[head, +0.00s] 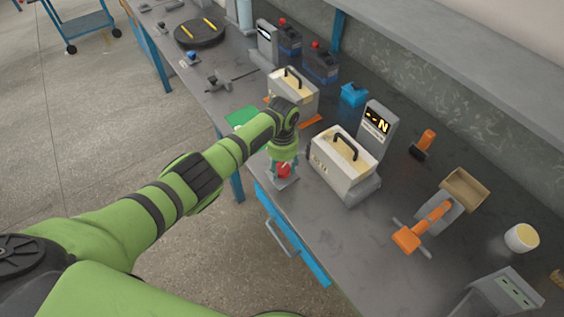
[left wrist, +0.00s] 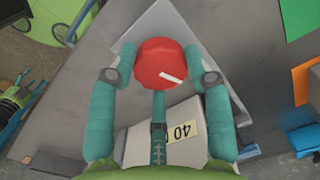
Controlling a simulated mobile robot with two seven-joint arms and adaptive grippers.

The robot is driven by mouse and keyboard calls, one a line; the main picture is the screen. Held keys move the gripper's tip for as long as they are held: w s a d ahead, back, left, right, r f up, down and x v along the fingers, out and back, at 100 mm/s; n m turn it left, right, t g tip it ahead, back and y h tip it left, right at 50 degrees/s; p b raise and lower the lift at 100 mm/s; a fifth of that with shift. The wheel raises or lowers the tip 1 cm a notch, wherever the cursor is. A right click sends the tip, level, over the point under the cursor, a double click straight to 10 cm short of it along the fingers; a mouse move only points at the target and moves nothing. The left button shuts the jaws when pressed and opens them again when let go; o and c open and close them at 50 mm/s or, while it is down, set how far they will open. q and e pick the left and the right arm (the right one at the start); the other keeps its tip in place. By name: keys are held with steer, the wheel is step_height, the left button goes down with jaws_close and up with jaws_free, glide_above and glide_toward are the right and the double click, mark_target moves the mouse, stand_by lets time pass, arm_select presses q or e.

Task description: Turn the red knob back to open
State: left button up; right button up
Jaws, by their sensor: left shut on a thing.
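The red knob (head: 284,170) sits on a small grey plate near the front edge of the workbench. In the left wrist view the knob (left wrist: 160,62) is round, with a white mark pointing to the lower right. My left gripper (head: 283,163) reaches down over it from above. In the left wrist view its two teal fingers (left wrist: 163,66) are closed against opposite sides of the knob. Part of the knob is hidden by the gripper in the head view. My right gripper is not in view.
A cream box with a black handle (head: 341,158) stands right of the knob, beside a grey display unit (head: 376,126). Another handled box (head: 293,92) stands behind my left wrist. Orange tools (head: 407,238) lie farther right. The bench's front edge is close to the knob.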

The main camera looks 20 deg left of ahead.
arm_select(q)
steer(key=n+p, duration=0.1)
steer(key=n, duration=0.2)
steer(key=shift+s+d+n, duration=0.1)
steer(key=shift+s+n, duration=0.05)
steer(key=shift+n, duration=0.15)
steer(key=n+p, duration=0.1)
steer(key=n, duration=0.2)
steer(key=shift+n, duration=0.3)
steer(key=n+p, duration=0.1)
steer(key=n, duration=0.2)
steer(key=shift+n, duration=0.4)
steer(key=n, duration=0.8)
steer(key=shift+f+p, duration=0.1)
steer(key=shift+p, duration=0.3)
steer(key=n, duration=0.4)
steer(key=shift+n, duration=0.3)
steer(key=n, duration=0.4)
steer(key=shift+a+n, duration=0.2)
steer(key=shift+n, duration=1.9)
